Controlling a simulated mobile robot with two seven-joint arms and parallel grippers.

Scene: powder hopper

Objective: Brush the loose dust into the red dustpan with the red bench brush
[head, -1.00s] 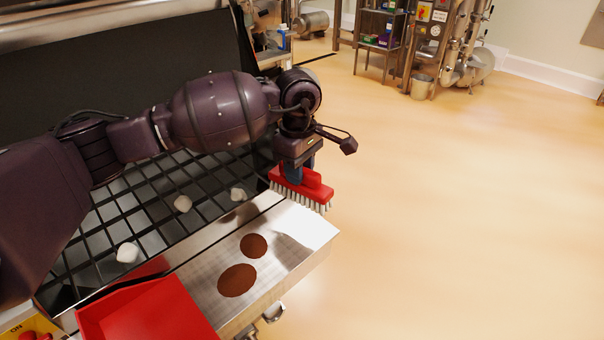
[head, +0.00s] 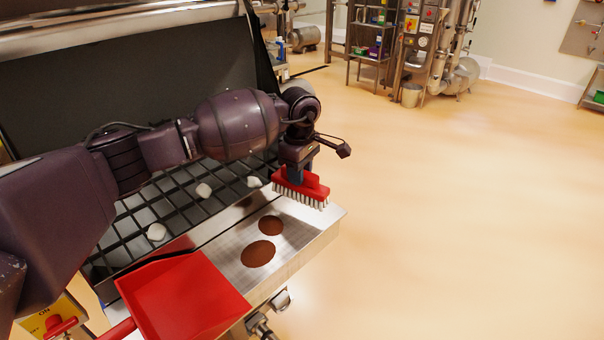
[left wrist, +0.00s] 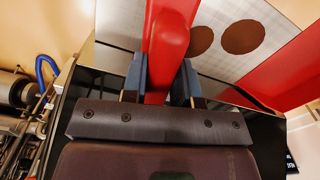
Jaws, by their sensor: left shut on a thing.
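My left gripper (head: 296,172) is shut on the red bench brush (head: 305,189), bristles down, at the far right end of the metal ledge. In the left wrist view, the brush handle (left wrist: 168,45) sits between the two blue fingers of the gripper (left wrist: 160,78). Two round brown dust patches, a smaller one (head: 271,225) and a larger one (head: 258,254), lie on the ledge between brush and dustpan. The red dustpan (head: 185,300) is at the near left end of the ledge. I cannot tell whether the bristles touch the ledge. My right gripper is not in view.
A black grate with several white lumps (head: 204,190) lies behind the ledge (head: 318,222). A dark raised panel (head: 120,95) stands behind it. A yellow switch box (head: 62,318) is at lower left. Open floor (head: 450,220) lies to the right.

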